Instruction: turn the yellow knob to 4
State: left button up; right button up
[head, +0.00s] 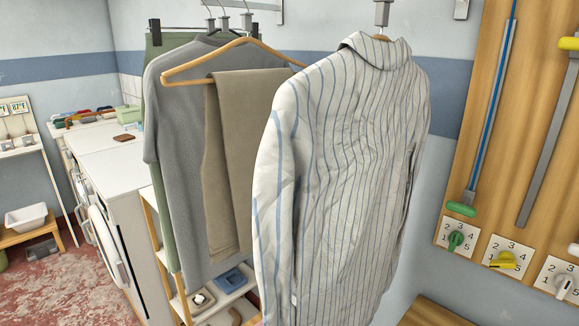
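The yellow knob (503,261) is on a white dial plate (517,250) low on the wooden wall panel at the right. The plate bears printed numbers, with 2, 3 and 4 readable around the knob. The knob's grip lies roughly sideways, its left end towards the lower left of the plate; which number it points to is too small to tell. Nothing touches the knob. Neither of my grippers is in view.
A green knob (456,241) and a white knob (564,286) flank it. Above are slider rails with a green handle (461,209) and a yellow handle (569,43). A striped shirt (345,170) hangs left of the panel. White machines (120,200) stand further left.

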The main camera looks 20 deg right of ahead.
aim_at(505, 259)
jog(key=i+j+z, duration=0.1)
jog(key=z, duration=0.25)
jog(key=i+j+z, duration=0.2)
jog(key=z, duration=0.15)
jog(key=i+j+z, duration=0.25)
jog(key=z, duration=0.15)
